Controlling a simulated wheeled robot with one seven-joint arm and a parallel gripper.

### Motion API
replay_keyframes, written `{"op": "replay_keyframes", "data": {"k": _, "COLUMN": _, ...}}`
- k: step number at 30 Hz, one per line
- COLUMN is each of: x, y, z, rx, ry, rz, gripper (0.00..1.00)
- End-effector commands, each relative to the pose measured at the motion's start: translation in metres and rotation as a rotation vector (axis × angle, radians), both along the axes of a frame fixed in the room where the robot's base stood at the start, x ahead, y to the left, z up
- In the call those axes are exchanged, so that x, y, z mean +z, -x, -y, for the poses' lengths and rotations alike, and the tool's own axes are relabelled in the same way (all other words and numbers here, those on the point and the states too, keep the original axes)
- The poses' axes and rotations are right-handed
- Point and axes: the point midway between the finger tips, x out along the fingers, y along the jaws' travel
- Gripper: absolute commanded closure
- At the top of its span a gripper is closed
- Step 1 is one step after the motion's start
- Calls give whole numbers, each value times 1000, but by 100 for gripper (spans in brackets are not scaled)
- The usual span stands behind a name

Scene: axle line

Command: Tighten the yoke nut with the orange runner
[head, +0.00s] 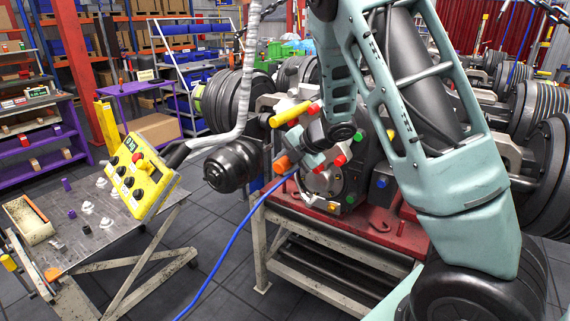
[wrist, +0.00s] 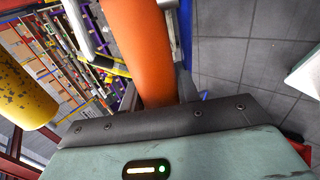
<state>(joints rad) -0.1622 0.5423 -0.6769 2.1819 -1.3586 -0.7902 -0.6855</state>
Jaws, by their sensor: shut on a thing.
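The orange runner (head: 284,163) shows in the head view as a short orange body with a blue hose (head: 233,232) trailing down to the floor. My gripper (head: 303,148) is shut on it, in front of the dark axle housing. In the wrist view the runner (wrist: 142,50) is a thick orange cylinder between my two metal fingers. The housing's round metal face (head: 322,182) is just right of and below the gripper, partly covered. I cannot make out the yoke nut, or tell whether the runner touches anything.
A yellow cylinder (head: 291,117) is close above my gripper; it is also at the left of the wrist view (wrist: 22,92). The housing, with coloured caps, sits on a red stand (head: 395,225). A yellow control box (head: 140,175) and a bench (head: 75,245) stand left. Grey floor lies between.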

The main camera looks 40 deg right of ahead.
Motion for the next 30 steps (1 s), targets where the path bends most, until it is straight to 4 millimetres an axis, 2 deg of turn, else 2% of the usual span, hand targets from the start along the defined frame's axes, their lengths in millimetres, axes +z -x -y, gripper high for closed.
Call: {"op": "replay_keyframes", "data": {"k": 30, "x": 3, "y": -3, "z": 9, "rx": -5, "ry": 6, "rz": 8, "gripper": 100}}
